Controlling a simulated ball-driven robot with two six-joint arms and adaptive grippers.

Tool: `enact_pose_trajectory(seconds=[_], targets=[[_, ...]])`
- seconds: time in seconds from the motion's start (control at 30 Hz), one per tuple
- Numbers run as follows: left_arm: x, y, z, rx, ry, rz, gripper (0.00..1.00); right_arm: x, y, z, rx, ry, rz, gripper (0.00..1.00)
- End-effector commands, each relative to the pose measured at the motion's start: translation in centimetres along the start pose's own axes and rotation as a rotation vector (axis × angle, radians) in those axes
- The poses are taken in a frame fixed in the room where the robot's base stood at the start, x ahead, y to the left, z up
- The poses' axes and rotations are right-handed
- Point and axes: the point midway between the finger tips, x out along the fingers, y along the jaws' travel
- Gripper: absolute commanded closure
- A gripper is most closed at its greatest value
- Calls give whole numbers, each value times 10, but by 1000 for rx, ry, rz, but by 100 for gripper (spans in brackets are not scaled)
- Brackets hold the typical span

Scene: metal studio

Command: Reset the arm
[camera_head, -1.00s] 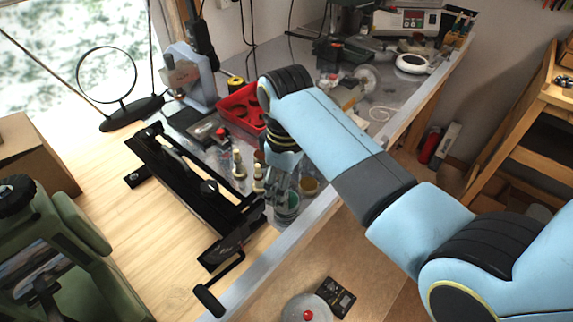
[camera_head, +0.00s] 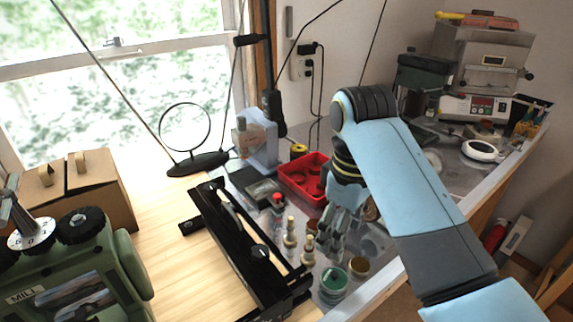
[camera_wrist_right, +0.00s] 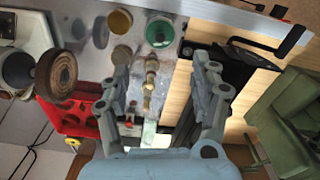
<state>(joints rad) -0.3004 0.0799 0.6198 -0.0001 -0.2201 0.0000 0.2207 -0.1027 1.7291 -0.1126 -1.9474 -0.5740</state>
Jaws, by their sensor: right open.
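My right arm comes in from the right in the head view. Its gripper (camera_head: 335,240) points down above the metal bench top, beside two small brass-and-white pieces (camera_head: 308,250). In the right wrist view the fingers of the right gripper (camera_wrist_right: 163,62) stand wide apart, with nothing held between them. A brass piece (camera_wrist_right: 150,80) shows in the gap, on the surface beyond the fingertips. A jar with green contents (camera_head: 333,285) stands just in front of the gripper. It also shows in the wrist view (camera_wrist_right: 159,36). My left gripper is in neither view.
A red tray (camera_head: 304,181) lies close behind the gripper. A black framed device (camera_head: 243,245) lies to its left. A green mill (camera_head: 75,275) and a cardboard box (camera_head: 90,190) are at far left. Pale wooden tabletop (camera_head: 160,240) between them is clear.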

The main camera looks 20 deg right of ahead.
Motion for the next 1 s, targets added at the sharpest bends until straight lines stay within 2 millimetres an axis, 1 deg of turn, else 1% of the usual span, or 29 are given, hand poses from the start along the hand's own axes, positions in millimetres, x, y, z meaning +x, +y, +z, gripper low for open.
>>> enact_pose_trajectory(seconds=[0.07,0.17,0.27,0.3,0.4,0.5,0.6,0.8,0.93,0.97,1.0], targets=[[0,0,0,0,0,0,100,1,0,2,5,0,2,37],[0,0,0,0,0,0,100,10,-1,20,47,10,19,37],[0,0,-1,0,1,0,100,20,-4,57,138,43,59,37],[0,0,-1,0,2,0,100,23,-6,73,177,61,75,37],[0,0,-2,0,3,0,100,23,-12,107,260,106,114,37],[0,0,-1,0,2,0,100,18,-19,133,320,146,137,37],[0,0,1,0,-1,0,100,12,-26,153,365,180,153,37],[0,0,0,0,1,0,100,-6,-42,185,432,245,169,37],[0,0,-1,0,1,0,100,-21,-52,202,469,285,171,37],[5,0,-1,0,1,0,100,-10,-50,200,473,283,169,37],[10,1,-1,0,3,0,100,6,-48,197,474,278,168,37]])
